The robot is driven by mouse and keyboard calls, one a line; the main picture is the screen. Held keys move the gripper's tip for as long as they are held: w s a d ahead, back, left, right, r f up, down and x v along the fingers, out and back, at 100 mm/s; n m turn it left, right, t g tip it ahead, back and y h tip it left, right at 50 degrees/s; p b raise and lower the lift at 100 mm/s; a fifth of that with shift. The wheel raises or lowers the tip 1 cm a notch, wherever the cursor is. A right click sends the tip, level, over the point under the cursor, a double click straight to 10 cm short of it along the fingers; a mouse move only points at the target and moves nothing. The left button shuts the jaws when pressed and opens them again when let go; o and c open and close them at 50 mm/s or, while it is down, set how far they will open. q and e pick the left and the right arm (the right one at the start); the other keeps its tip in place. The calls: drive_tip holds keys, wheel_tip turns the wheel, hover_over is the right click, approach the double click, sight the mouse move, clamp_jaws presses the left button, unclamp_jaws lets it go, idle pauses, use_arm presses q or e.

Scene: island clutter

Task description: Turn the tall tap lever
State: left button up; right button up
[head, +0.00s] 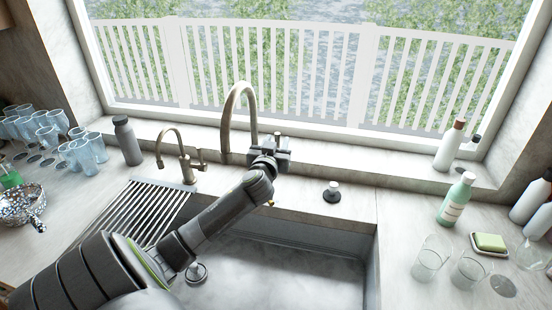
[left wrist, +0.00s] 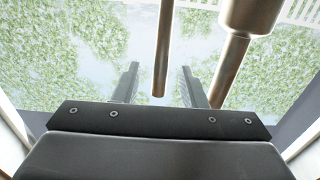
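The tall tap (head: 238,100) is a brushed metal gooseneck behind the sink. My left gripper (head: 272,148) is at the right side of its base and hides the lower part in the head view. In the left wrist view my left gripper (left wrist: 160,88) is open, its two dark fingers apart. A thin metal rod, seemingly the tall tap lever (left wrist: 163,50), reaches down between the fingers with a gap on both sides. The thick metal body of the tap (left wrist: 238,45) is just right of the right finger. My right gripper is not in view.
A shorter tap (head: 183,150) stands to the left, above a drying rack (head: 135,210). A grey bottle (head: 128,142) and several glasses (head: 82,152) are further left. A dark-based knob (head: 332,192) is right of the gripper. The sink (head: 290,270) is below my arm.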

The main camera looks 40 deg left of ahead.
use_arm(q)
drive_tip(key=shift+c, duration=0.2)
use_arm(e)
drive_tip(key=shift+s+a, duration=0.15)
use_arm(q)
drive_tip(key=c, duration=0.7)
clamp_jaws()
drive_tip(key=shift+s+d+f+t+y, duration=0.35)
drive_tip(key=shift+s+t+y, duration=0.15)
drive_tip(key=shift+t, duration=0.25)
drive_tip(key=shift+s+d+f+t+y, duration=0.25)
drive_tip(key=shift+s+f+t+y, duration=0.15)
drive_tip(key=shift+s+t, duration=0.35)
drive_tip(key=shift+s+d+f+t+y, duration=0.35)
drive_tip(key=shift+s+t+y, duration=0.1)
drive_tip(key=shift+t, duration=0.35)
drive_tip(key=shift+o, duration=1.3)
unclamp_jaws()
drive_tip(key=o, duration=0.5)
drive_tip(key=shift+a+r, duration=0.1)
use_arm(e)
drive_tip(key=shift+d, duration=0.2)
